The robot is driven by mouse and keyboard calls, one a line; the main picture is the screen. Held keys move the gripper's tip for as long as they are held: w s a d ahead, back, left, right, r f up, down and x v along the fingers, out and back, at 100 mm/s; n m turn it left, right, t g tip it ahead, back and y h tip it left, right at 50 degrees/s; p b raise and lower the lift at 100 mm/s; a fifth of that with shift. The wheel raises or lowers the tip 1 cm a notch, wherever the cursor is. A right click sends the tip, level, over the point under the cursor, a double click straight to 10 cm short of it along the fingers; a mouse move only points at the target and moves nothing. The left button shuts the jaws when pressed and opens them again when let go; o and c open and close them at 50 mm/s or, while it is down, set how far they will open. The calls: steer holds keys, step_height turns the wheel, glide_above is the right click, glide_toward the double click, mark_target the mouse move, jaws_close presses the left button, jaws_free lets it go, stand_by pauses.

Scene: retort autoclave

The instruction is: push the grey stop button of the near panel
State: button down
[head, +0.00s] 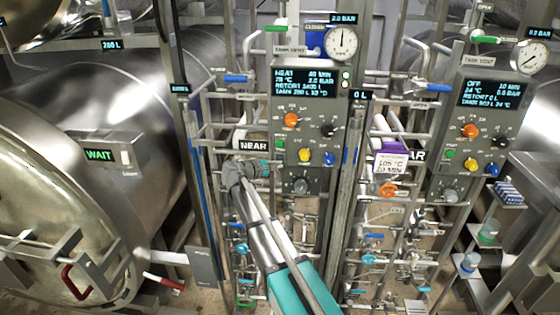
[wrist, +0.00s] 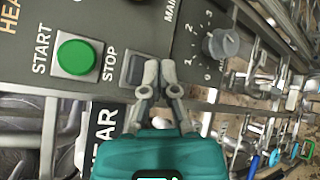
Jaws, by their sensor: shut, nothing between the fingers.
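The near panel (head: 315,108) is a grey box with a display, coloured knobs and small buttons, at the centre of the head view. In the wrist view its grey stop button (wrist: 132,68) is a dark square in a pale frame, beside the word STOP. The green start button (wrist: 76,57) is left of it. My gripper (wrist: 160,72) is shut and empty, its fingertips at the right edge of the stop button and partly covering it. I cannot tell whether they touch it. In the head view my gripper (head: 268,169) is at the panel's lower left edge.
A grey knob (wrist: 225,43) is to the right of my fingertips in the wrist view. Pipes and valves run below the panel. A purple-topped label (head: 390,160) and a second, similar panel (head: 480,125) are to the right. A large steel retort (head: 90,200) fills the left.

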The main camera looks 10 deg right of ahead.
steer(key=shift+w+d, duration=0.15)
steer(key=shift+w, duration=0.4)
steer(key=shift+w+d, duration=0.15)
steer(key=shift+w, duration=0.35)
stand_by(1.7)
steer(key=shift+s, duration=0.1)
stand_by(0.3)
steer(key=shift+s+a, duration=0.3)
steer(key=shift+s, duration=0.65)
steer(key=shift+s+a, duration=0.25)
steer(key=shift+s, duration=0.55)
steer(key=shift+s+a, duration=0.3)
steer(key=shift+s, duration=0.5)
steer(key=shift+s+a, duration=0.25)
steer(key=shift+s, duration=0.55)
